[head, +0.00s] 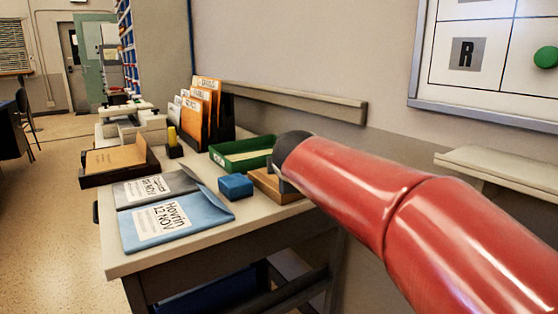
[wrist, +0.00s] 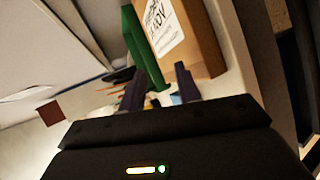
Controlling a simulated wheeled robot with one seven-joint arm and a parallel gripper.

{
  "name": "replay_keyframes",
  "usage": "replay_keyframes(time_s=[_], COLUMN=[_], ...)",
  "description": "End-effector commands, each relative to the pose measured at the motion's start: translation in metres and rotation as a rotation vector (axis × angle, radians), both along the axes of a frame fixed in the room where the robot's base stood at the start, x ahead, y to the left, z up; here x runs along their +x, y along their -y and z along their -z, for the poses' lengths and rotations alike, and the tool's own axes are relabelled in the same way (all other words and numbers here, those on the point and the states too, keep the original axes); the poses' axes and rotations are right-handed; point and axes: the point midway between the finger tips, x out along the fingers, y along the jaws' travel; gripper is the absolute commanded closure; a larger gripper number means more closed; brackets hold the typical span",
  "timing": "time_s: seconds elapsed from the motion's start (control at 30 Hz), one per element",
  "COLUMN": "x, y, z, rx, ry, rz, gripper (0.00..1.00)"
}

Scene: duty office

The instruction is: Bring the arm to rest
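My red arm (head: 400,200) reaches in from the right over the desk (head: 170,248) in the head view. Its dark far end is above the desk's right side, and my gripper's fingers do not show there. In the wrist view my gripper (wrist: 160,85) has its two dark fingers apart, with no held object clearly visible between them. A green tray (wrist: 143,50) and a brown envelope (wrist: 190,40) with a white label are beyond the fingers. I cannot tell their distance from the fingertips.
Blue envelope (head: 180,221), grey envelope (head: 135,190), blue block (head: 235,186), green tray (head: 240,160) and dark tray (head: 90,181) with brown envelope (head: 117,158) occupy the desk. Orange folders (head: 205,100) stand behind. A whiteboard (head: 480,112) and ledge (head: 500,165) are right; floor (head: 45,225) is clear left.

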Motion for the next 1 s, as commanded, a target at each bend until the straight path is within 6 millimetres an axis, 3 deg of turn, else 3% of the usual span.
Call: replay_keyframes(time_s=[0.17,0.37,0.47,0.6,0.7,0.8,0.9,1.0], x=[-0.031,-0.088,-0.133,-0.215,-0.263,-0.296,-0.314,-0.32], y=[0.032,0.076,0.101,0.13,0.137,0.138,0.137,0.136], z=[0.01,0.034,0.056,0.101,0.132,0.155,0.169,0.174], rx=[0.13,0.348,0.509,0.79,0.957,1.073,1.138,1.159], ry=[-0.067,-0.172,-0.243,-0.357,-0.424,-0.47,-0.496,-0.505], rz=[0.12,0.328,0.488,0.777,0.959,1.091,1.164,1.192], gripper=[0.67,0.67,0.67,0.67,0.67,0.67,0.67,0.67])
